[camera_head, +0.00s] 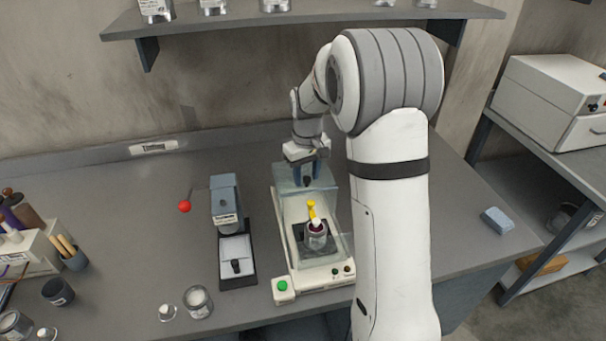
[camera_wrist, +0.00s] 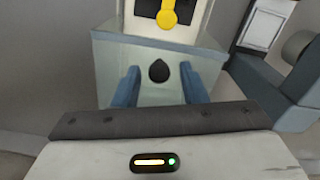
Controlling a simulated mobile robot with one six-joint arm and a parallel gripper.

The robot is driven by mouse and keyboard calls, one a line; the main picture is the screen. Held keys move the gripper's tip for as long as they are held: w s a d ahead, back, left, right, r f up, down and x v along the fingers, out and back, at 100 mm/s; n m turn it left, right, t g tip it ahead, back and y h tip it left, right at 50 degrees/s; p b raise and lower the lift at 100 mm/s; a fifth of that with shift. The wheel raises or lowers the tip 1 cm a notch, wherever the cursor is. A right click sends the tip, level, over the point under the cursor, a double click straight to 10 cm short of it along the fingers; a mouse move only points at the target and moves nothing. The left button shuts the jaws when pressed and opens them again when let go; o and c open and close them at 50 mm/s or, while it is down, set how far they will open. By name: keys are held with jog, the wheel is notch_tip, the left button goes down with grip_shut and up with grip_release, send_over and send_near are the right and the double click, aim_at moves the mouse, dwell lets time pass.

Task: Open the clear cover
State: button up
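The clear cover (camera_head: 321,184) is at the back of a cream bench machine (camera_head: 323,279) in the head view, its clear wall tinted pale green. It also shows in the wrist view (camera_wrist: 110,56), with a dark knob (camera_wrist: 159,71) on it. My gripper (camera_wrist: 160,87) is open, its blue fingers spread on either side of the knob with gaps. In the head view my gripper (camera_head: 307,173) is over the back end of the machine. A jar with a yellow top (camera_head: 316,234) stands on a dark pad in the machine. How far the cover reaches over it is unclear.
A grey device (camera_head: 225,202) on a black base stands left of the machine, beside a red ball knob (camera_head: 184,206). A green button (camera_head: 282,286) is at the machine's front left. A glass jar (camera_head: 198,300) stands at the front. A blue block (camera_head: 497,220) lies right; a shelf (camera_head: 300,15) hangs above.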

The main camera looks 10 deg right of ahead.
jog(key=shift+o, duration=0.2)
notch_tip(320, 180, up, 7)
jog(key=shift+r+b, duration=0.2)
jog(key=shift+b, duration=0.45)
jog(key=shift+r, duration=0.2)
jog(key=shift+s, duration=0.1)
jog(key=s+r+m+t, duration=0.1)
jog(key=s+m+t, duration=0.2)
jog(key=s, duration=2.5)
jog(key=shift+a+r, duration=0.3)
jog(key=shift+a, duration=0.15)
